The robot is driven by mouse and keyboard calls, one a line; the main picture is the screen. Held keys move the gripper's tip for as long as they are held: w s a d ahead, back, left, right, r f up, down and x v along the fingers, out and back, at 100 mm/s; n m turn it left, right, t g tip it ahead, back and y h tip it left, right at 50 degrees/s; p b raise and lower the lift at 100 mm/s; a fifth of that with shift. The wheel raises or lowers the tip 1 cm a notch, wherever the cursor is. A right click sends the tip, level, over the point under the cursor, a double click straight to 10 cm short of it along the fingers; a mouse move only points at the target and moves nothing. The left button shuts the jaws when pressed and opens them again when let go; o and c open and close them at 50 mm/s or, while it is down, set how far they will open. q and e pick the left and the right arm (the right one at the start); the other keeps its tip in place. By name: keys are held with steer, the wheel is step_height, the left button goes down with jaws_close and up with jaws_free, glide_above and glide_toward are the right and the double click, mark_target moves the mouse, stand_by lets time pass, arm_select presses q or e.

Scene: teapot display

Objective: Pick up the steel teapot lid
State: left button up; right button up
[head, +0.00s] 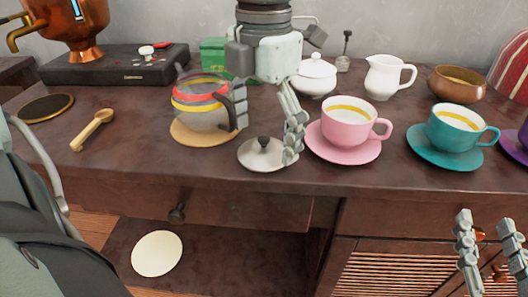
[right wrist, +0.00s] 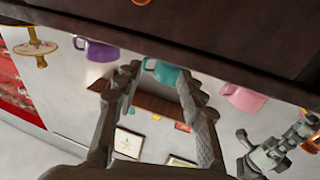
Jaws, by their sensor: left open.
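The steel teapot lid (head: 258,158), a silvery disc with a dark knob, lies on the dark table in front of the open teapot (head: 196,118). The teapot has red and yellow bands and a dark handle, and sits on a round wooden coaster (head: 200,138). My left gripper (head: 266,142) points down above the lid and is open. One finger is at the lid's right edge; the other is partly seen near the teapot handle. Whether the finger touches the lid is unclear. My right gripper (head: 490,240) is open and empty, low at the right; its fingers also show in the right wrist view (right wrist: 163,85).
A pink cup (head: 345,122) on a saucer stands close right of the left gripper. A wooden spoon (head: 92,130) lies left.

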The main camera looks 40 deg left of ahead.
arm_select(q)
steer(key=shift+f, duration=0.4)
steer(key=shift+c, duration=0.2)
steer(key=c, duration=1.2)
steer(key=shift+s, duration=0.15)
steer(key=c, duration=0.4)
steer(key=shift+c, duration=0.2)
